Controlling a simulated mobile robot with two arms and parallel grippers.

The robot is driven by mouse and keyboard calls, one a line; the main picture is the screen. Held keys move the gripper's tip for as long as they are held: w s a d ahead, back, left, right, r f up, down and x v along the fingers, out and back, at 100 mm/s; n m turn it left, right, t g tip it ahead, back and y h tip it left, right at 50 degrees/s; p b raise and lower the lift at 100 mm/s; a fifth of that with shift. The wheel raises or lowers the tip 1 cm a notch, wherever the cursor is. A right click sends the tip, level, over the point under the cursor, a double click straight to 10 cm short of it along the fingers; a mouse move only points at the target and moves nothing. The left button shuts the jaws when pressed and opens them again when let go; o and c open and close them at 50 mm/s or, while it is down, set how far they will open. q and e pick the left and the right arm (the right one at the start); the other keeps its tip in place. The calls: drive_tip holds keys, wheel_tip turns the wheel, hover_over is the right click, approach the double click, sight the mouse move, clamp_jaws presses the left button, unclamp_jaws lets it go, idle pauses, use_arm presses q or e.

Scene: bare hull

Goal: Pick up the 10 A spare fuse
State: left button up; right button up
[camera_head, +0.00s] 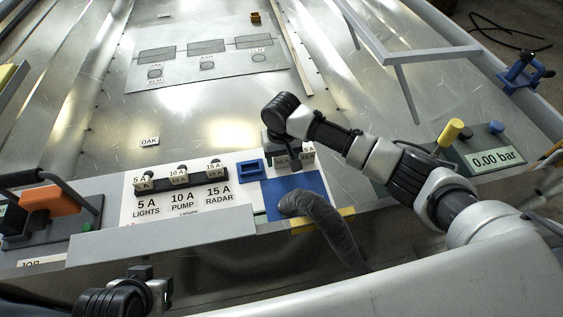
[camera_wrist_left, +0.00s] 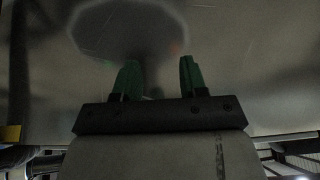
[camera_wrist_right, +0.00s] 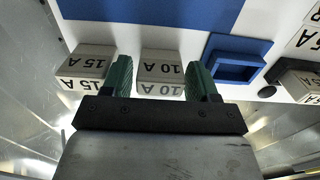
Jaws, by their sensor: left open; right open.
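The 10 A spare fuse (camera_wrist_right: 162,68) is a pale block with black lettering, upside down in the right wrist view. My right gripper (camera_wrist_right: 160,82) is open, with one green finger on each side of this fuse. I cannot tell whether the fingers touch it. In the head view my right gripper (camera_head: 284,150) is over the spare fuses and mostly hides them. A 15 A spare fuse (camera_wrist_right: 88,65) stands beside the left finger in the right wrist view. My left gripper (camera_wrist_left: 160,80) is open and empty, low at the left in the head view.
A small blue open box (camera_head: 250,168) and a blue mat (camera_head: 270,205) are near my right gripper. A dark bent hose (camera_head: 322,215) crosses the front edge. A pressure panel (camera_head: 493,157) stands at right.

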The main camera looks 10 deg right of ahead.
drive_tip(key=shift+f, duration=0.2)
use_arm(q)
drive_tip(key=shift+w+d, duration=0.1)
drive_tip(key=shift+w, duration=0.2)
use_arm(e)
drive_tip(key=c, duration=0.7)
drive_tip(key=shift+o, duration=0.2)
use_arm(q)
drive_tip(key=shift+r, duration=0.1)
use_arm(e)
drive_tip(key=shift+r, duration=0.15)
drive_tip(key=shift+r, duration=0.15)
drive_tip(key=shift+r+p, duration=0.55)
drive_tip(key=shift+r, duration=0.2)
drive_tip(key=r, duration=0.1)
drive_tip(key=r+p, duration=0.1)
drive_tip(key=shift+w+r, duration=0.35)
drive_tip(key=shift+r, duration=0.05)
use_arm(q)
drive_tip(key=shift+s+a+r+g, duration=0.2)
drive_tip(key=shift+s+g, duration=0.15)
drive_tip(key=shift+s, duration=0.3)
drive_tip(key=shift+s+a+r+g, duration=0.1)
drive_tip(key=shift+s+a+g, duration=0.1)
drive_tip(key=shift+s+g, duration=0.3)
use_arm(e)
drive_tip(key=w+r, duration=0.6)
drive_tip(key=w, duration=0.5)
